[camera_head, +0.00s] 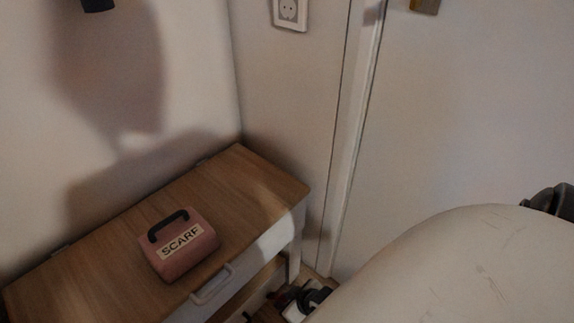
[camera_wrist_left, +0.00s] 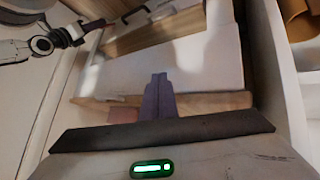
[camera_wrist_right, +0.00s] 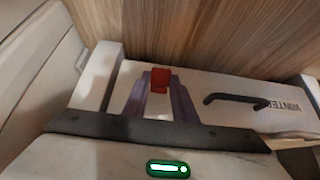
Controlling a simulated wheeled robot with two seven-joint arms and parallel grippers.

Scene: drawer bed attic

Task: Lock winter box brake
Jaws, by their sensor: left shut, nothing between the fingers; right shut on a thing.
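In the right wrist view, a white box (camera_wrist_right: 225,88) bears the word WINTER and a dark curved handle (camera_wrist_right: 235,99). A small red brake piece (camera_wrist_right: 160,76) stands near the box's left end. My right gripper (camera_wrist_right: 159,90) is shut on this red piece, with one purple finger on each side of it. In the left wrist view, my left gripper (camera_wrist_left: 158,80) is shut and empty, its purple fingers together in front of white and wooden surfaces. The head view does not clearly show the winter box; my pale arm covers the lower right.
A wooden-topped desk (camera_head: 110,245) stands against the wall in the head view. A pink box labelled SCARF (camera_head: 180,262) with a dark handle sits on it. The desk's drawer front has a white handle (camera_head: 212,286). A wall socket (camera_head: 289,12) is above.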

